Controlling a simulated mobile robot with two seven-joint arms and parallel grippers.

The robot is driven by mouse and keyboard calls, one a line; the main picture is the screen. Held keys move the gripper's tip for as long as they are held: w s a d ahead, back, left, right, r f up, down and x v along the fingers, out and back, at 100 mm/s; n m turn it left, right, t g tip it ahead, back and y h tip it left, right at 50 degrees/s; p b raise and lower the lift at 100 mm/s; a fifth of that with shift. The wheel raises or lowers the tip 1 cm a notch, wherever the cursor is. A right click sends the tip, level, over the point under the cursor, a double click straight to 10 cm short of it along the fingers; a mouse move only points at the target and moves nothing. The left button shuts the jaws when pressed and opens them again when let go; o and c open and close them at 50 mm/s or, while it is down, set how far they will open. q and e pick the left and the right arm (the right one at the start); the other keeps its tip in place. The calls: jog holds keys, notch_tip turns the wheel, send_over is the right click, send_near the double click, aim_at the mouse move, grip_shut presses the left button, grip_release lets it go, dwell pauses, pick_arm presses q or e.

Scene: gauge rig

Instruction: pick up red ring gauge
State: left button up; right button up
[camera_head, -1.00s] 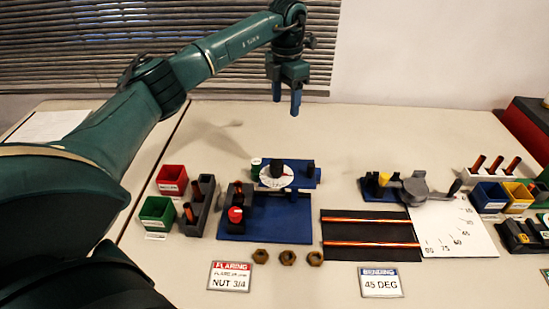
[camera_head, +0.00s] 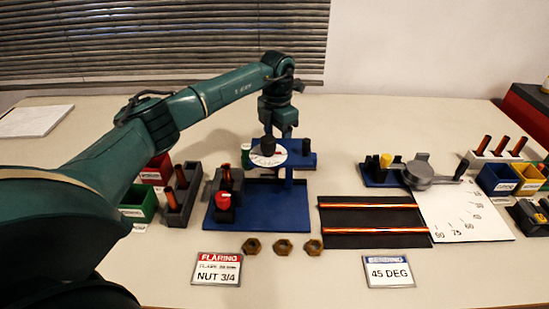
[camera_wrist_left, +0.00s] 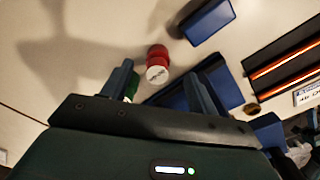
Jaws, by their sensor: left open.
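The red ring gauge (camera_wrist_left: 157,56), a short red cylinder with a white lettered face, stands on the table in the left wrist view. It appears between my left gripper's fingertips (camera_wrist_left: 157,70), beyond them and not held. My left gripper is open and empty. A green gauge (camera_head: 246,155) stands left of the dial; the left finger partly covers it in the wrist view.
The blue flaring base (camera_head: 292,215) has a block with a red knob (camera_head: 222,200). A grey peg holder (camera_head: 181,208) and a green bin (camera_head: 139,205) stand left. Several nuts lie in front. A black mat (camera_head: 372,222) with copper tubes lies right. The back table is open.

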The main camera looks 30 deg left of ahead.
pick_arm(q)
jog(key=f, duration=0.5)
jog(key=shift+s+a+f, duration=0.15)
jog(key=shift+s+a, duration=0.05)
jog(key=shift+s, duration=0.05)
jog(key=c, duration=1.1)
